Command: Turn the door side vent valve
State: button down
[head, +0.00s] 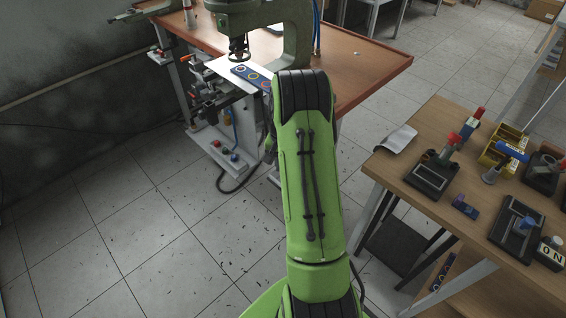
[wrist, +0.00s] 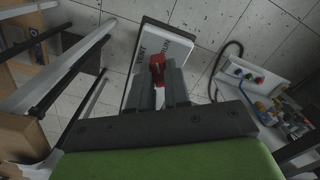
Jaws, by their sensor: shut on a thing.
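In the wrist view, a red valve handle (wrist: 157,66) stands on a pale box-shaped panel (wrist: 179,45) with dark lettering on its face. The lower part of the handle is hidden between the fingers. In the head view, my own green arm covers the gripper and the valve.
In the head view, an orange-brown bench (head: 362,68) with a green press (head: 294,34) stands at the back. A wooden table (head: 410,169) with several tools is on the right. The tiled floor (head: 150,245) at left is open. A cable (wrist: 216,68) curves beside the panel.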

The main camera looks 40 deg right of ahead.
jog(key=n, duration=0.6)
jog(key=shift+n+p, duration=0.3)
jog(key=shift+p, duration=0.05)
jog(key=n, duration=0.5)
jog(key=shift+n, duration=0.3)
jog(key=c, duration=1.1)
grip_release()
notch_tip(320, 180, up, 16)
jog(key=p, duration=0.4)
jog(key=shift+f, duration=0.1)
